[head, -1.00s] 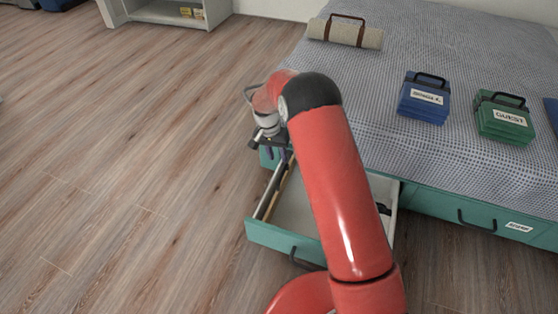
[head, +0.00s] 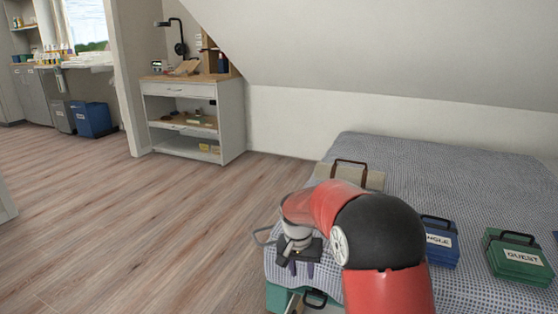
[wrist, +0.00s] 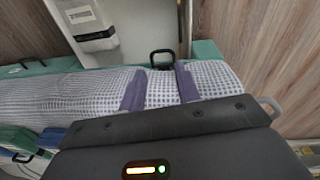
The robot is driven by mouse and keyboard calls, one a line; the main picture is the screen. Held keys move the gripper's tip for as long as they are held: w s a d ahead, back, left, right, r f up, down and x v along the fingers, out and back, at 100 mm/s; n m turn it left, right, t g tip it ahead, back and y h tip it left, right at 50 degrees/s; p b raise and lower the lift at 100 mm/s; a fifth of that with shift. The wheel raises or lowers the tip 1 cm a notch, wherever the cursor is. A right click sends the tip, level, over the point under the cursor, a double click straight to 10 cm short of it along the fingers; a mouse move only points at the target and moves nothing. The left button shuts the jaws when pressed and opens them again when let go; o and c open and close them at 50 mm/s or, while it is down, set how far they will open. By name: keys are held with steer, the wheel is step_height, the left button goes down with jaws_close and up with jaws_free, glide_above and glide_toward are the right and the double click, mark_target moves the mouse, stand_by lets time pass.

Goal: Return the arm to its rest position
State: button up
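My red arm bends over the near edge of the bed in the head view. My gripper (head: 301,270) points down in front of the bed's left corner. Its two purple fingers (wrist: 160,88) stand apart in the wrist view, with nothing between them, so it is open. The blue checked bedcover (wrist: 75,98) shows behind and between the fingers. Part of a teal drawer (head: 279,298) shows under the gripper; my arm and the frame edge hide most of it.
A blue case (head: 441,243) and a green case (head: 517,258) lie on the bed right of my arm. A white shelf unit (head: 231,120) stands at the back wall. The wood floor (head: 150,220) to the left is clear.

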steer(key=s+d+r+n+t+y+p, duration=0.15)
steer(key=s+d+r, duration=0.25)
steer(key=s+r, duration=0.7)
steer(key=s+d+r+n+t+h+p, duration=0.1)
steer(key=s+d+r+t+p, duration=0.2)
steer(key=s+r, duration=0.7)
steer(key=s+d+p, duration=0.1)
steer(key=s+d, duration=0.1)
steer(key=s, duration=0.7)
steer(key=shift+s+r+n+y+p, duration=0.25)
steer(key=shift+r+n+y+p, duration=0.1)
steer(key=shift+n, duration=0.1)
